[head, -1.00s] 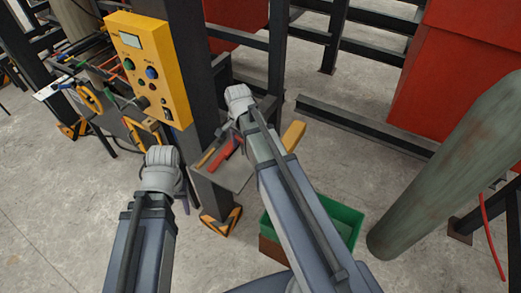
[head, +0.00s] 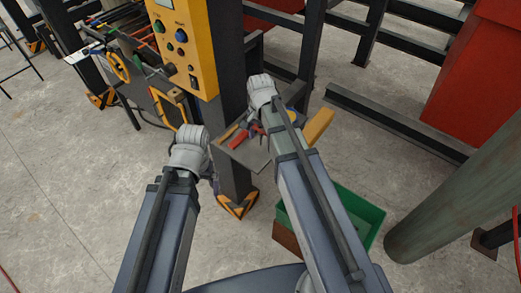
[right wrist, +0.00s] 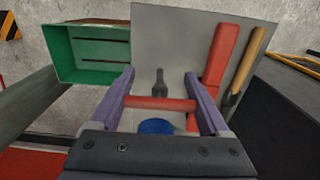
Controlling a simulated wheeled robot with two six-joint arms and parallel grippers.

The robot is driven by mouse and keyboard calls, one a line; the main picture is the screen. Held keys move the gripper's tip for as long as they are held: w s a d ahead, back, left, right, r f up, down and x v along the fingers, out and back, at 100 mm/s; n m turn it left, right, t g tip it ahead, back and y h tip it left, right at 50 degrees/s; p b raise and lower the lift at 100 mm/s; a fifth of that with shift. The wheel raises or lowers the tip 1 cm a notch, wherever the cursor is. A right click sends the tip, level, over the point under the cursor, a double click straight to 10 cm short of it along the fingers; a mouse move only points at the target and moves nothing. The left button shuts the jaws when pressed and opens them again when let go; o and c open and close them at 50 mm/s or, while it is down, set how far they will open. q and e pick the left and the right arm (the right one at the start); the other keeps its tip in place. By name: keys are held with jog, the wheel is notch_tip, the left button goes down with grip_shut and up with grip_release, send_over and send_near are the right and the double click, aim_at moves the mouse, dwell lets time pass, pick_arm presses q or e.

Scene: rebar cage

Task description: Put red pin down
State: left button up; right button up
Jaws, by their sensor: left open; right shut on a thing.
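The red pin (right wrist: 160,103) lies crosswise between the purple fingers of my right gripper (right wrist: 160,76) in the right wrist view, which is shut on it. It is held over a grey metal shelf (right wrist: 185,30); I cannot tell the exact gap. In the head view the shelf (head: 246,154) is beside a dark post, and my right wrist hides the pin. My left gripper (head: 214,184) is open, with its fingers mostly hidden behind its wrist, left of the post and apart from the shelf.
On the shelf are a red tool (right wrist: 220,55), a wooden-handled tool (right wrist: 248,60), a dark-handled tool (right wrist: 160,85) and a round blue thing (right wrist: 155,127). A green bin (head: 365,214) stands on the floor. A yellow control box (head: 190,45) hangs on the dark post (head: 234,70).

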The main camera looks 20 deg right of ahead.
aim_at(260, 130)
jog(key=shift+f, duration=0.15)
notch_tip(260, 130, down, 4)
jog(key=b, duration=0.3)
jog(key=shift+b, duration=0.35)
jog(key=o, duration=1.3)
notch_tip(260, 130, up, 12)
jog(key=p, duration=1.2)
jog(key=shift+r, duration=0.2)
